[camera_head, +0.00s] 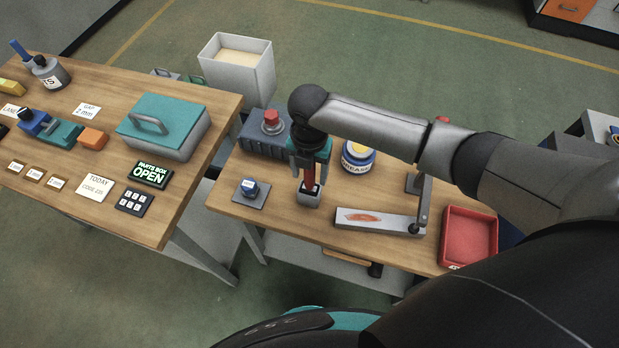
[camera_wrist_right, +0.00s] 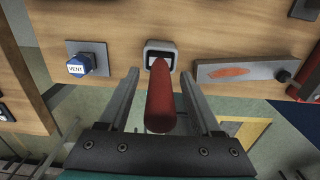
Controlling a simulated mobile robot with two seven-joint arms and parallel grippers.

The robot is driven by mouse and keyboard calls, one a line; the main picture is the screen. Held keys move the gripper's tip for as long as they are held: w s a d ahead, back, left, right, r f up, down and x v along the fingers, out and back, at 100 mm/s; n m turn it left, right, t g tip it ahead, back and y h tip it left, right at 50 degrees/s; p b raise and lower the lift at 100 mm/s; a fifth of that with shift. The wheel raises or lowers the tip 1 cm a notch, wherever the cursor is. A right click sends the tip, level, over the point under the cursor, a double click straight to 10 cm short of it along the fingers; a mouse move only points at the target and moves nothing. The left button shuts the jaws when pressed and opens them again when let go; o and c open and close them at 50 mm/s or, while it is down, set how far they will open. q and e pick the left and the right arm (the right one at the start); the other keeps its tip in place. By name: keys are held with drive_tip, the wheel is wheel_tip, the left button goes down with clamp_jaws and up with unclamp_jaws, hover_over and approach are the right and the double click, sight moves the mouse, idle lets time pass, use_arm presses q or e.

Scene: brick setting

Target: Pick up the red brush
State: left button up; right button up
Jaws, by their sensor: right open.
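The red brush (camera_head: 311,179) stands upright in a small grey square holder (camera_head: 309,199) on the right-hand wooden table. In the right wrist view the red brush (camera_wrist_right: 161,100) shows between the two fingers, with the holder (camera_wrist_right: 160,50) beyond it. My right gripper (camera_head: 311,170) comes down over the brush from above. Its fingers (camera_wrist_right: 158,85) are apart, one on each side of the brush, with gaps visible on both sides. My left gripper is in neither view.
A blue "VENT" knob (camera_wrist_right: 80,65) on a grey plate stands left of the holder. A grey plate with a reddish smear (camera_head: 375,219), a red tray (camera_head: 468,238), a grease tub (camera_head: 358,156) and a box with a red button (camera_head: 271,121) are nearby. A second table (camera_head: 75,205) stands left.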

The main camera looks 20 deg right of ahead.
wheel_tip(320, 180, down, 2)
clamp_jaws()
idle(0.6)
